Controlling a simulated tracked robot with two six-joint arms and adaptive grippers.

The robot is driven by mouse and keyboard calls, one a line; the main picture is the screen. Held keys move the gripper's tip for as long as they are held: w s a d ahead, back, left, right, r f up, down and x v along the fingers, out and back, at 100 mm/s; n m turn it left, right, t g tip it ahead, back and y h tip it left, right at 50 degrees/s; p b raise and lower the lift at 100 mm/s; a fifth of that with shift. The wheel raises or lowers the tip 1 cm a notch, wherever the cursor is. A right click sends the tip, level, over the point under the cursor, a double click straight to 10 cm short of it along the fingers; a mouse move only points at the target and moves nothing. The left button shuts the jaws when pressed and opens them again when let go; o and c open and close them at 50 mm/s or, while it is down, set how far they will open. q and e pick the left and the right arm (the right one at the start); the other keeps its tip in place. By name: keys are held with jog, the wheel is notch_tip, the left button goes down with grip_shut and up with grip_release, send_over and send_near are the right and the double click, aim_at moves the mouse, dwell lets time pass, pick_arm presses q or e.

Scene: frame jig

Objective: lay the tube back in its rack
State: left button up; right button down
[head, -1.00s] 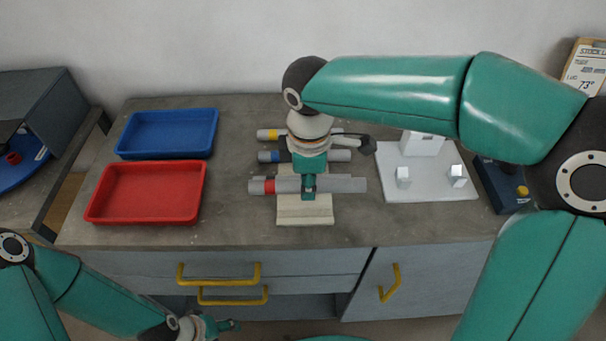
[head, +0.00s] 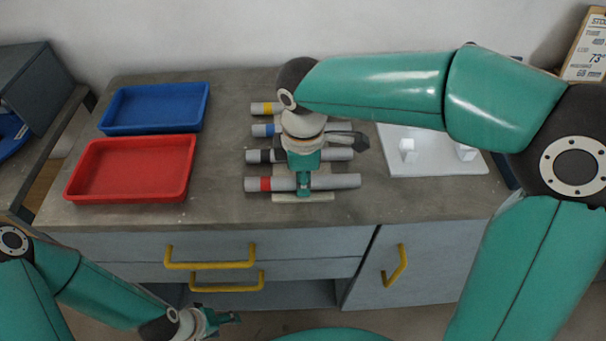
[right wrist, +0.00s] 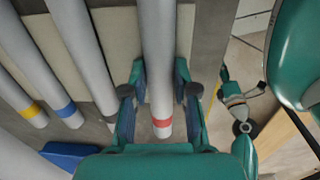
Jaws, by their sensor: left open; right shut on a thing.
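The tube with a red band (head: 340,181) lies level across the front of the pale rack (head: 303,197). My right gripper (head: 303,185) is shut on it near its middle, from above. In the right wrist view the red-banded tube (right wrist: 159,60) runs between the two fingers (right wrist: 160,88), with the pale rack (right wrist: 115,40) below. I cannot tell whether the tube touches the rack. Tubes with black (head: 340,154), blue (head: 262,130) and yellow (head: 262,108) bands lie parallel behind it, partly hidden by my right arm. My left gripper (head: 232,317) is open and empty, low in front of the drawers.
A red tray (head: 130,190) and a blue tray (head: 155,128) stand empty at the left of the grey bench (head: 225,200). A white plate (head: 440,167) with small white blocks is at the right. Yellow handles (head: 210,264) stick out from the bench front.

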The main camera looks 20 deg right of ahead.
jog(key=shift+f, duration=0.1)
dwell(0.3)
jog(key=c, duration=0.8)
grip_release()
jog(key=r, duration=1.2)
jog(key=shift+s+a, duration=0.1)
jog(key=shift+s, duration=0.25)
jog(key=shift+f, duration=0.1)
